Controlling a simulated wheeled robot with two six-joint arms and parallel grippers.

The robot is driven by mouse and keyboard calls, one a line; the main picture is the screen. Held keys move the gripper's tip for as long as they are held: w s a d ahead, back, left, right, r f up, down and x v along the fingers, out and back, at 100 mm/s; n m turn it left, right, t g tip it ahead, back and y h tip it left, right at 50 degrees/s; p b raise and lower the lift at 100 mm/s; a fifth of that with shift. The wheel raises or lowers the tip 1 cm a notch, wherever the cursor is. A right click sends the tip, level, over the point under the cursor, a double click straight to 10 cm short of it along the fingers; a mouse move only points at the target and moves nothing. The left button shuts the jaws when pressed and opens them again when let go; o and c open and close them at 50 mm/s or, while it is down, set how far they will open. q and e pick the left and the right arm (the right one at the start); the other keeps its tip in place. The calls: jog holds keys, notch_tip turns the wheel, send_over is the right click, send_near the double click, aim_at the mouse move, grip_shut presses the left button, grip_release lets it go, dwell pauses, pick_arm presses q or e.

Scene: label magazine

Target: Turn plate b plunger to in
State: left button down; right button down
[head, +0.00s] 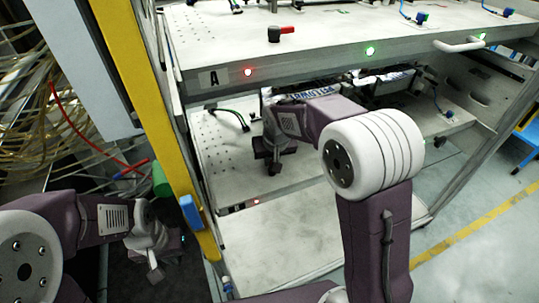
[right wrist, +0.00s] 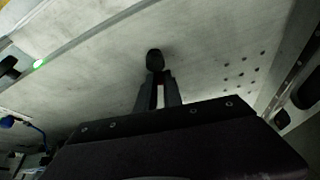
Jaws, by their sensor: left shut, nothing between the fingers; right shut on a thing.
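Plate b is the lower perforated shelf (head: 228,165), with a B tag and a red light (head: 256,201) on its front edge. My right gripper (head: 272,165) is over the left part of this plate. In the right wrist view its fingers (right wrist: 157,92) are shut on plate b's plunger, whose black round body (right wrist: 154,60) shows at the fingertips. A small reddish patch shows between the fingers. In the head view the gripper hides the plunger, so its turn cannot be told. My left gripper (head: 155,272) is shut and empty, low at the left, outside the rack.
The upper plate A (head: 330,45) hangs over plate b and carries a black plunger (head: 274,34) with a red handle. A cable (head: 232,118) lies near my right gripper. A yellow post (head: 150,110) stands at left. The bottom shelf (head: 285,240) is clear.

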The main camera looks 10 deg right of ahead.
jog(key=m+h, duration=0.1)
jog(key=m, duration=0.1)
jog(key=shift+d+m, duration=0.2)
jog(key=shift+m, duration=0.2)
jog(key=m, duration=0.1)
jog(key=m+h, duration=0.1)
jog(key=m, duration=0.1)
jog(key=shift+s+d+m+g, duration=0.15)
jog(key=shift+d+m+g, duration=0.1)
jog(key=shift+m+g, duration=0.05)
jog(key=m, duration=0.1)
jog(key=m+g+h, duration=0.1)
jog(key=m, duration=0.2)
jog(key=shift+s+d+m+h, duration=0.25)
jog(key=shift+m+h, duration=0.05)
jog(key=shift+g, duration=0.3)
jog(key=c, duration=1.5)
grip_release()
